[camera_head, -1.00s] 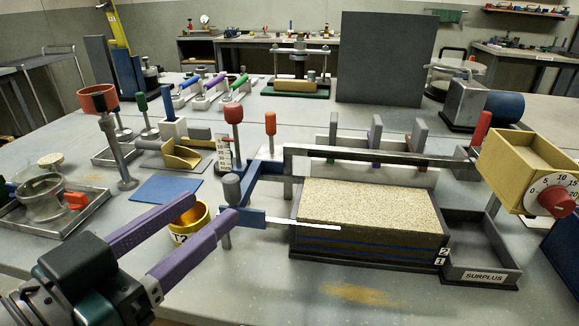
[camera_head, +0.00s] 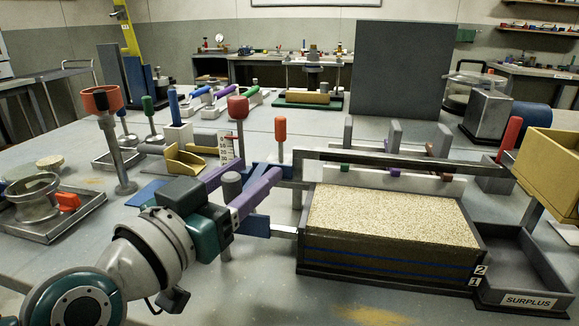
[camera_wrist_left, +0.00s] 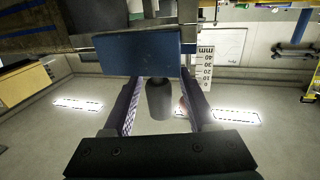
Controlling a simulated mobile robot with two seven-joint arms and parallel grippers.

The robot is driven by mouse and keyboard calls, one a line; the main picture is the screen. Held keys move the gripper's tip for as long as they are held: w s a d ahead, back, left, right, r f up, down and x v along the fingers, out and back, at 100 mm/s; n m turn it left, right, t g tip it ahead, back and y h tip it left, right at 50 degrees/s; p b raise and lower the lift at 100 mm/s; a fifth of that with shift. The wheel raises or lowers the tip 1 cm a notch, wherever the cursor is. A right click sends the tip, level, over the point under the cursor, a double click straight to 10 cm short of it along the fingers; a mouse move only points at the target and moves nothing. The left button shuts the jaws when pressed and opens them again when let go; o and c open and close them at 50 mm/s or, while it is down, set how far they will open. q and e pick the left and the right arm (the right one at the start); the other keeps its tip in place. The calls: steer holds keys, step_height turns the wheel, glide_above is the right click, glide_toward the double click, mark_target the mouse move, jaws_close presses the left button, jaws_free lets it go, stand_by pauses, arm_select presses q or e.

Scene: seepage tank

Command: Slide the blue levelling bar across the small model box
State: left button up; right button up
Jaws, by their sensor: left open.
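The small model box (camera_head: 390,272) stands on the table, filled with pale sand (camera_head: 390,215) and with blue lines on its dark front wall. The blue levelling bar (camera_head: 256,226) shows at the box's left end, with a grey upright knob (camera_head: 231,186) beside it. My left gripper (camera_head: 260,168) reaches over this end with its purple fingers apart. In the left wrist view the dark knob (camera_wrist_left: 160,98) stands between the open fingers, with the blue block (camera_wrist_left: 138,52) beyond. Contact cannot be told. My right gripper is out of view.
A surplus tray (camera_head: 515,275) adjoins the box's right end. A tan container with a partly visible body (camera_head: 550,165) stands at far right. Red-knobbed posts (camera_head: 237,108) stand behind the gripper. A sieve on a tray (camera_head: 35,200) is at left.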

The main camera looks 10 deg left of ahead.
arm_select(q)
jaws_close()
stand_by(0.5)
stand_by(1.0)
